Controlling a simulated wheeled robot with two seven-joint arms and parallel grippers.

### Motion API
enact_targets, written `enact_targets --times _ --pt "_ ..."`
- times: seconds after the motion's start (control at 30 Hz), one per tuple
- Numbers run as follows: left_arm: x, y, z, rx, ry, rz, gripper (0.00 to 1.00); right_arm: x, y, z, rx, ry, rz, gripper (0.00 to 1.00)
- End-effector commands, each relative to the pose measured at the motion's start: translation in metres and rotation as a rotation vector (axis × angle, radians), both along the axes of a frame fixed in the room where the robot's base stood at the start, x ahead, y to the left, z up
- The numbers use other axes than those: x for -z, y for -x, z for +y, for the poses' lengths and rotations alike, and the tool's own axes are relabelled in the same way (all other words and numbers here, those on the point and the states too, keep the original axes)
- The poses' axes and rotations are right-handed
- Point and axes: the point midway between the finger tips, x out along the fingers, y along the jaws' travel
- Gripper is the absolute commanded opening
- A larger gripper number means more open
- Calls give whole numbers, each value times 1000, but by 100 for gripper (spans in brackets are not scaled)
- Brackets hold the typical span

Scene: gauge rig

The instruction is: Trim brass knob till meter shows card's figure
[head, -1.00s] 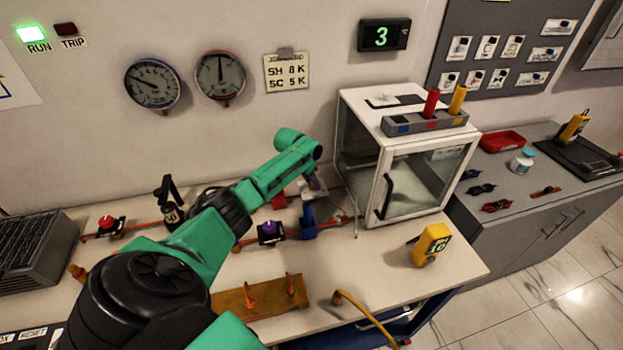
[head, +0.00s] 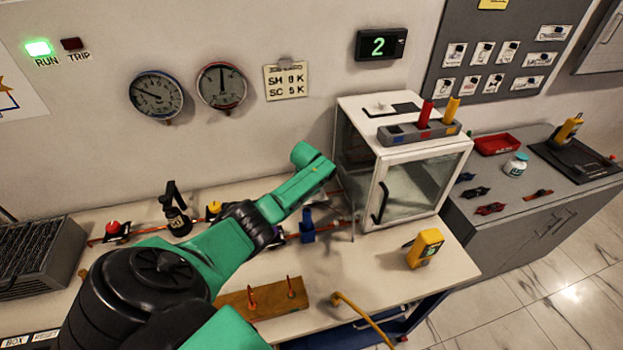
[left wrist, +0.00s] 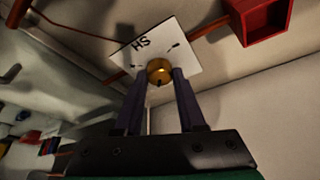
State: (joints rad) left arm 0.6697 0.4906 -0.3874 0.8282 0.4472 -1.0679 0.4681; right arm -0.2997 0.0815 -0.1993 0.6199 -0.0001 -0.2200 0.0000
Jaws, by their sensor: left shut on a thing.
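The brass knob (left wrist: 159,71) sits on a white plate marked SH (left wrist: 170,48) in the left wrist view. My left gripper (left wrist: 160,85) has its two dark fingers on either side of the knob, shut on it. In the head view my green arm hides the knob and most of the gripper. The card (head: 286,82) on the wall appears to read SH 8 K and SC 5 K. The wall display (head: 382,44) shows a green 2. A yellow handheld meter (head: 425,247) stands on the bench, its small screen unreadable. My right gripper is not in view.
Two round dial gauges (head: 157,94) (head: 222,86) hang left of the card. The RUN lamp (head: 38,48) is lit green and the TRIP lamp (head: 72,44) is dark. A glass-fronted cabinet (head: 432,149) stands right of my arm. A red open box (left wrist: 262,18) is near the knob.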

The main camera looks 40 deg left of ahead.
Motion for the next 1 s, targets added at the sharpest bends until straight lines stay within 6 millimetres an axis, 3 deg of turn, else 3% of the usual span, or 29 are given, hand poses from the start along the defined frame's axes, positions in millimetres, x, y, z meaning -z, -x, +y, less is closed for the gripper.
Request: enact_targets --times 0.37,0.4,0.47,0.8,1.0 --pt "-1 -1 0 -5 -1 -4 0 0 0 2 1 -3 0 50" --pt "-1 -1 0 -5 -1 -4 46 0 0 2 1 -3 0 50" --pt "-1 -1 0 -5 -1 -4 69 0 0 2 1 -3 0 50" --pt "-2 0 0 -4 0 -2 69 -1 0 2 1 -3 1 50" --pt "-22 6 -4 -2 1 -3 69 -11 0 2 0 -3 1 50"
